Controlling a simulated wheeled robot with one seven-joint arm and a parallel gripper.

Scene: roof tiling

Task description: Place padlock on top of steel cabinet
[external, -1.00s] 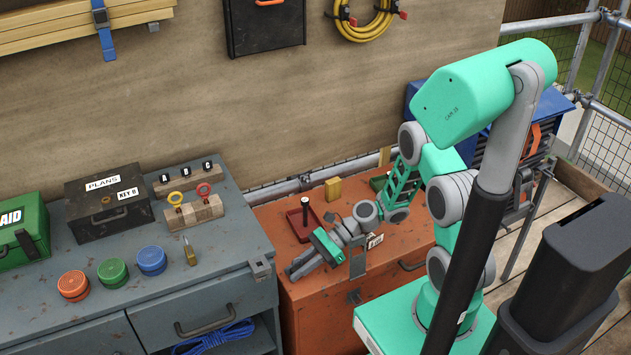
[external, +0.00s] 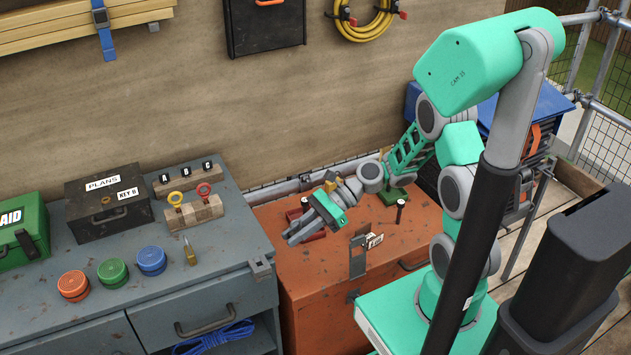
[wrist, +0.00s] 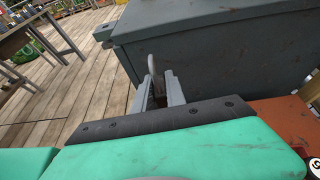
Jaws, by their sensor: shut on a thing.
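My gripper (external: 290,239) is over the left part of the orange chest, its jaws pointing left toward the grey steel cabinet (external: 225,285). In the wrist view the jaws (wrist: 159,92) are shut on a padlock (wrist: 151,64). Its grey shackle stands up between the fingers, and its body is mostly hidden. The held padlock cannot be made out in the external view. The steel cabinet's side and top edge also fill the wrist view (wrist: 215,55), beyond the jaws. Another brass padlock (external: 190,253) stands on the cabinet top near its front.
The cabinet top holds a black plans box (external: 108,205), a wooden key block (external: 194,211), a green first-aid box (external: 22,235) and red, green and blue round tins (external: 112,273). Its right front top is clear. The orange chest (external: 330,285) has a raised latch (external: 358,257).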

